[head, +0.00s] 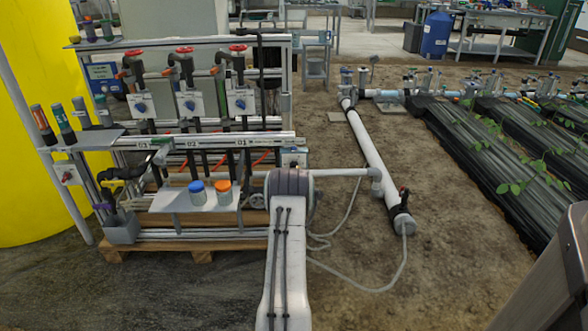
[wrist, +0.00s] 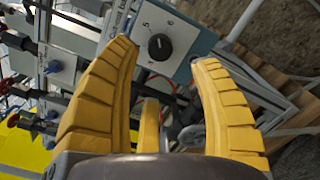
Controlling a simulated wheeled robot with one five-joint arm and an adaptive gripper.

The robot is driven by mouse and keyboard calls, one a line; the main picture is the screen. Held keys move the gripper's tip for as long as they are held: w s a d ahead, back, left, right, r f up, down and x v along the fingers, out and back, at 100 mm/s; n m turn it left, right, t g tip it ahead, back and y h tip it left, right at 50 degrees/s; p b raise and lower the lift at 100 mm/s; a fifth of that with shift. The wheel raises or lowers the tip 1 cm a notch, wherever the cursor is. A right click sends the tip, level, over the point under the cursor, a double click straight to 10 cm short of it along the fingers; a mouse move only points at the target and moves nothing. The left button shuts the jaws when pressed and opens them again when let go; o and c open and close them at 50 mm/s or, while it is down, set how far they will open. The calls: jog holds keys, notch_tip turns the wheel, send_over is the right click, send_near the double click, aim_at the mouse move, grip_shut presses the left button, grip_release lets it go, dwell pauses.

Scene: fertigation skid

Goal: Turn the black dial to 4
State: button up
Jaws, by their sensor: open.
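The black dial (wrist: 160,47) shows in the wrist view as a round knob on a pale plate (wrist: 178,30) printed with numerals. A 5 and a 6 can be read above it; the other marks are too small or hidden. A small white mark shows on the dial, but I cannot tell surely which numeral it points to. My gripper (wrist: 165,56) is open, with its yellow fingers on either side of the dial in the picture and apart from it. Nothing is between the fingers. In the head view the gripper and dial are hidden, and my arm stands in front.
The skid carries red-handled valves (head: 184,50), a blue-capped jar (head: 197,192) and an orange-capped jar (head: 223,192). A yellow tank (head: 40,150) stands at left. A white pipe (head: 370,145) and a loose hose (head: 385,287) lie on the soil at right.

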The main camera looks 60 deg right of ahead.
aim_at(294, 166)
jog(key=shift+n, duration=0.6)
jog(key=shift+b+x, duration=3.35)
jog(key=shift+x, duration=0.3)
jog(key=shift+f, duration=0.1)
grip_shut()
